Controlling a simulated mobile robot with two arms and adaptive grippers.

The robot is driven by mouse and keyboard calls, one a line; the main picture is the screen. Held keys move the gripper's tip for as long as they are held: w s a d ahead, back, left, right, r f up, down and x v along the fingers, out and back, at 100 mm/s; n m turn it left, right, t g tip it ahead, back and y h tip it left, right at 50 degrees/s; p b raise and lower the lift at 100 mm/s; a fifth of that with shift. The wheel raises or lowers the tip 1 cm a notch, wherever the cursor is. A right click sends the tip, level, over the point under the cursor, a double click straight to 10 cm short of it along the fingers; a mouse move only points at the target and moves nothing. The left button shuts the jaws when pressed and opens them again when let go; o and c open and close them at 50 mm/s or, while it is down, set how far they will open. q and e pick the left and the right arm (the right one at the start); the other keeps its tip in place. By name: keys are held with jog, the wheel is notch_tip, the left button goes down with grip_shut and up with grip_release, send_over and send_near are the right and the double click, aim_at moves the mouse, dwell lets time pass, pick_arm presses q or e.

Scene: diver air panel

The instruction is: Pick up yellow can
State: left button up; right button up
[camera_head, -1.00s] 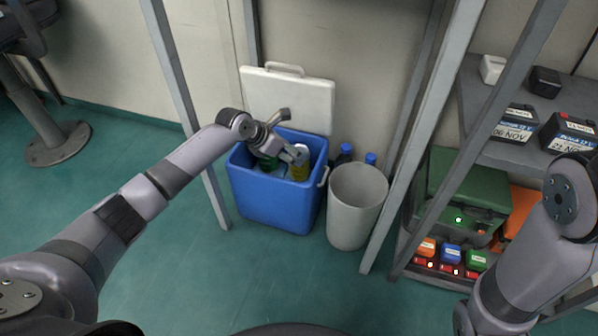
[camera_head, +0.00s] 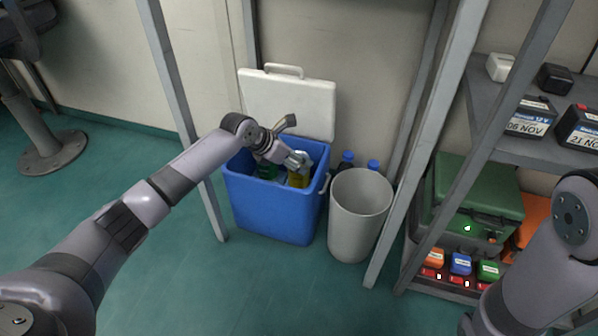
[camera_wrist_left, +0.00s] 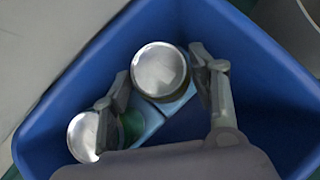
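The yellow can (camera_head: 299,181) stands inside the blue cooler box (camera_head: 268,208), its upper part hidden by my left gripper (camera_head: 298,162) in the head view. In the left wrist view a can's round silver top (camera_wrist_left: 160,70) lies between the two fingers of my left gripper (camera_wrist_left: 165,88). The fingers are apart, one on each side of the can, with a narrow gap showing beside it. A green can (camera_head: 266,171) stands to the left in the cooler; a second silver top (camera_wrist_left: 84,136) shows in the wrist view. My right gripper is out of view.
The cooler's white lid (camera_head: 288,105) stands open behind it. A grey bin (camera_head: 359,215) and blue-capped bottles (camera_head: 347,158) are close on the right. Grey rack posts flank the cooler. A shelf (camera_head: 530,158) with batteries and a green case (camera_head: 477,200) is at right.

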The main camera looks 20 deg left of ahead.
pick_arm(q)
grip_shut()
dwell(0.3)
jog(key=shift+r, duration=0.1)
